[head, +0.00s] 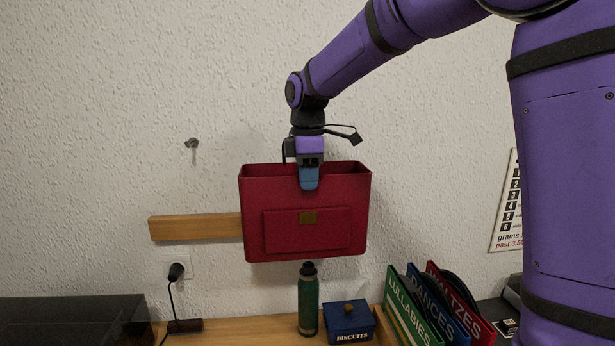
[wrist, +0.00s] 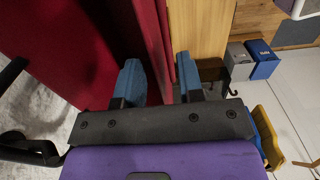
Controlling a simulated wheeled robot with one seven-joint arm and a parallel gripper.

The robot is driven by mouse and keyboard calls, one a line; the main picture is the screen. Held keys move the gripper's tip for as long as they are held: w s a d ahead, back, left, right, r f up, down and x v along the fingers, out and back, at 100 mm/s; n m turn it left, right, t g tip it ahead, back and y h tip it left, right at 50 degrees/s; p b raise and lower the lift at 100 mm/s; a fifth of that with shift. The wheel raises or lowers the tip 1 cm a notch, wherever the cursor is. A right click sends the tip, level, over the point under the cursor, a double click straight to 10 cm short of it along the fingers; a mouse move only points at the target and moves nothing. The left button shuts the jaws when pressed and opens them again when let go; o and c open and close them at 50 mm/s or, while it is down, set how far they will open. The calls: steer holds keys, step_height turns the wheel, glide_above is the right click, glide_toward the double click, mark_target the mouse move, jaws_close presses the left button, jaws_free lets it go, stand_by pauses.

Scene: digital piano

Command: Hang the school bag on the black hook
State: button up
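The school bag (head: 275,232), a dark red box-shaped bag with a front pocket and a brass-coloured clasp, is in the air before the wall. In the wrist view it (wrist: 60,50) fills the upper left. My gripper (head: 309,180) points down at its top front edge. In the wrist view one blue fingertip of my gripper (wrist: 160,75) is on each side of the red front panel, one inside the bag and one outside. I cannot make out a black hook for certain; the bag hides part of the wall.
A wooden rail (head: 190,228) runs behind the bag. A small grey peg (head: 192,144) is on the wall, upper left.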

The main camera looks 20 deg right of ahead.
steer(key=shift+r, duration=2.55)
step_height(320, 180, up, 10)
steer(key=s+d+m+t, duration=0.1)
steer(key=s+d+m, duration=0.25)
steer(key=s, duration=0.55)
steer(key=s+d+f+m+t, duration=0.2)
steer(key=s+f+m, duration=0.4)
steer(key=s, duration=0.5)
steer(key=s+d+f+m+t, duration=0.2)
steer(key=s+d+f+m, duration=0.1)
steer(key=s+f+m, duration=0.3)
steer(key=s+f, duration=0.2)
steer(key=s, duration=0.2)
steer(key=shift+s+d, duration=0.2)
steer(key=shift+s, duration=0.2)
